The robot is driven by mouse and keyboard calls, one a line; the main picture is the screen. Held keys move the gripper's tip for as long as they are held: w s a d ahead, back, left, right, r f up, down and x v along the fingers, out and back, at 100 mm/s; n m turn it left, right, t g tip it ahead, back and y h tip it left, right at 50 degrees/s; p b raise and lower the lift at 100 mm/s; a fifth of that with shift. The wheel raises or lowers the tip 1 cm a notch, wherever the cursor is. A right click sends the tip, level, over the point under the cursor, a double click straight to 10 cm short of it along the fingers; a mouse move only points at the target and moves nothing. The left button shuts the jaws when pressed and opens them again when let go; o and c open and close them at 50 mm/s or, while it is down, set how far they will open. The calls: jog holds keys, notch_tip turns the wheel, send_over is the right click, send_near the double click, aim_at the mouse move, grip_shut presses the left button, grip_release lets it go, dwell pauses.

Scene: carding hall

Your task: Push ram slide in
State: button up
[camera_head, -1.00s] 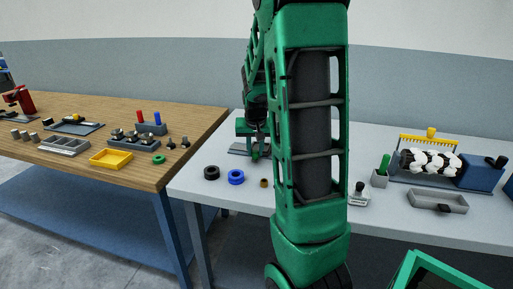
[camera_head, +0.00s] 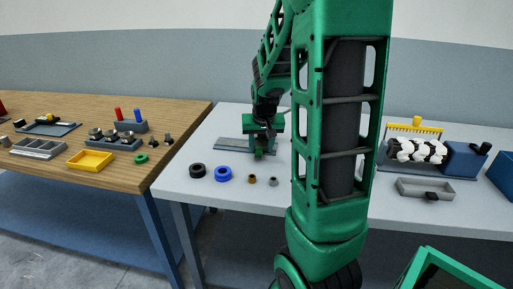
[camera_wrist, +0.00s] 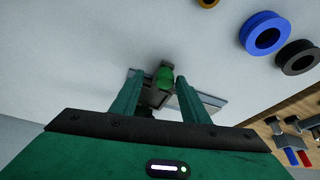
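My gripper (camera_head: 262,151) is over the grey table, low above a flat grey slide rail (camera_head: 231,144). In the wrist view, the two green fingers of my gripper (camera_wrist: 159,84) are apart, with a gap between them. A green upright knob (camera_wrist: 164,76) shows in that gap near the fingertips, in front of a dark grey block (camera_wrist: 153,97). The grey rail also shows in the wrist view (camera_wrist: 208,98). I cannot tell whether a finger touches the knob. In the head view my gripper hides the knob and most of the block.
Before the rail lie a black ring (camera_head: 197,171), a blue ring (camera_head: 223,174), a brass ring (camera_head: 252,179) and a small grey piece (camera_head: 273,181). Right of my arm are a grey tray (camera_head: 410,188) and a blue block (camera_head: 463,158). A wooden table (camera_head: 185,125) stands left.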

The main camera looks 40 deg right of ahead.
jog(key=shift+w+a, duration=0.1)
jog(key=shift+r, duration=0.1)
jog(key=shift+a+r, duration=0.1)
jog(key=shift+r, duration=0.15)
jog(key=v, duration=1)
jog(key=shift+f, duration=0.1)
jog(key=s+a+f+g+y, duration=0.1)
jog(key=s+a, duration=0.3)
jog(key=s, duration=0.3)
jog(key=s+a+f+n+g+y, duration=0.1)
jog(key=s+a+f, duration=0.1)
jog(key=s+a, duration=0.2)
jog(key=s+a+f+g+y, duration=0.1)
jog(key=s+a, duration=0.3)
jog(key=s, duration=0.6)
jog(key=shift+s+a+f+g, duration=0.15)
jog(key=shift+s+f+g, duration=0.2)
jog(key=shift+f, duration=0.35)
jog(key=shift+c, duration=0.5)
